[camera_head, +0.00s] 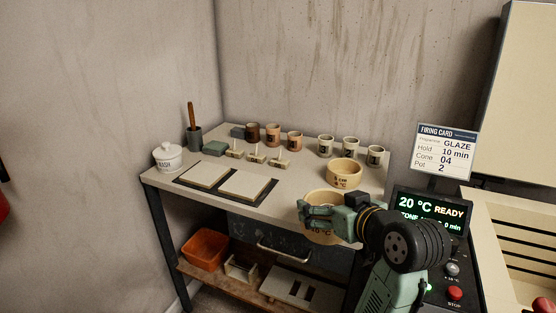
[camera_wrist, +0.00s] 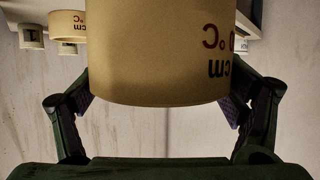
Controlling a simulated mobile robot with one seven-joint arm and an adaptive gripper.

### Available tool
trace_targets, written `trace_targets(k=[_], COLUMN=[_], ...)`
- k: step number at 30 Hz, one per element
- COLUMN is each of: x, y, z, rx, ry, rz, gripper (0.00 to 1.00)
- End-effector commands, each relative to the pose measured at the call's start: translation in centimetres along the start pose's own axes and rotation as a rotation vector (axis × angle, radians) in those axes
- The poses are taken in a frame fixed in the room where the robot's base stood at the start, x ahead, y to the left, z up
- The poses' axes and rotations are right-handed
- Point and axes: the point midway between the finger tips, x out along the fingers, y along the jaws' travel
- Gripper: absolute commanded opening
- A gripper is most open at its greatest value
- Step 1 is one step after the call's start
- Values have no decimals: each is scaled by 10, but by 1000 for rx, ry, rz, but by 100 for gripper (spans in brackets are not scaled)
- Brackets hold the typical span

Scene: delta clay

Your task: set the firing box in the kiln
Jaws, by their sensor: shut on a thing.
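My gripper (camera_head: 318,217) is shut on a round, cream firing box (camera_head: 323,236) and holds it in front of the table's right front edge. In the wrist view the firing box (camera_wrist: 160,60) sits between the two finger pads of my gripper (camera_wrist: 165,105), with dark red markings on its side. Its far side and contents are hidden. The kiln (camera_head: 517,235) is at the right edge of the head view, to the right of my arm. Its cream inner wall with dark slots shows, and its lid (camera_head: 520,95) stands raised. The kiln floor is mostly out of view.
A second cream round box (camera_head: 344,173) stands on the table (camera_head: 290,200), among several small cups (camera_head: 325,146). The kiln control panel (camera_head: 433,212) reads 20 °C READY, below a firing card (camera_head: 445,151) reading GLAZE, Cone 04, Pot 2. My arm hides part of the panel.

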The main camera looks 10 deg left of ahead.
Motion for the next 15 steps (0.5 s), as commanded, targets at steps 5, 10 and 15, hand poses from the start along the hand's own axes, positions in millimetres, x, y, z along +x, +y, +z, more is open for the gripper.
trace_targets(k=[5, 10, 15], x=[16, 51, 90], y=[7, 23, 42], z=[-7, -18, -31], rx=[1, 1, 2], ry=[1, -1, -1], rz=[-3, -4, -3], gripper=[51, 51, 51])
